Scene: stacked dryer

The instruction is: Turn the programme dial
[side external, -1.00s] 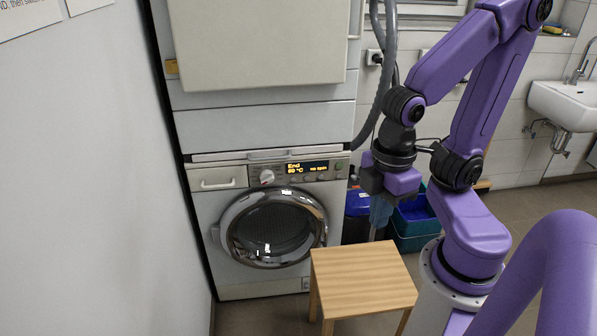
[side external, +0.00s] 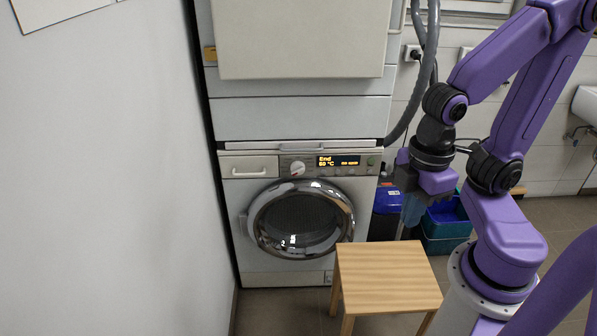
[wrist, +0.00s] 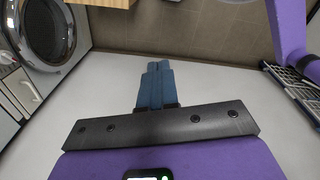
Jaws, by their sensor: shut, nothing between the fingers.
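The programme dial (side external: 297,168) is a small pale round knob on the front panel of the lower machine (side external: 253,245), left of the lit display (side external: 338,161), which reads "End" and "60 °C". My gripper (side external: 411,222) hangs pointing down to the right of the machine, well apart from the dial. Its blue fingers are together and empty, as the wrist view also shows (wrist: 157,66).
A wooden stool (side external: 388,277) stands before the machine's right side. A blue container (side external: 387,200) and a teal crate (side external: 440,243) are behind my gripper. A grey hose (side external: 424,80) runs down at the right. The white wall (side external: 110,170) bounds the left.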

